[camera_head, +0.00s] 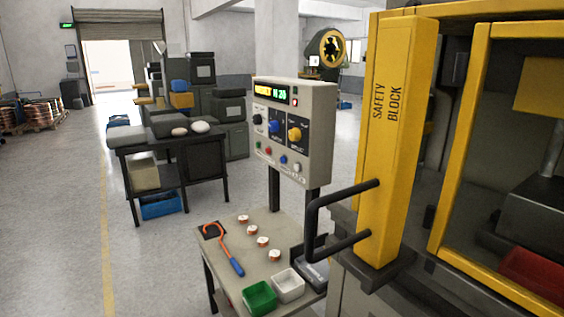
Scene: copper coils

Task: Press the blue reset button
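A grey control panel (316,120) stands on dark posts behind the small work table. A small round blue button (283,159) sits in its bottom row, between a red button (268,150) and a whitish one (297,167). A larger blue knob (274,127) sits above, between a black knob (257,119) and a yellow knob (295,133). The labels are too small to read, so I cannot tell which blue control is marked reset. Neither of my grippers is in view.
The work table (227,258) holds small copper coils (263,242), an orange-and-blue hand tool (237,266), a green bin (259,298) and a white bin (288,285). A yellow safety block (393,130) with a black handle stands close on the right. Open floor lies left.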

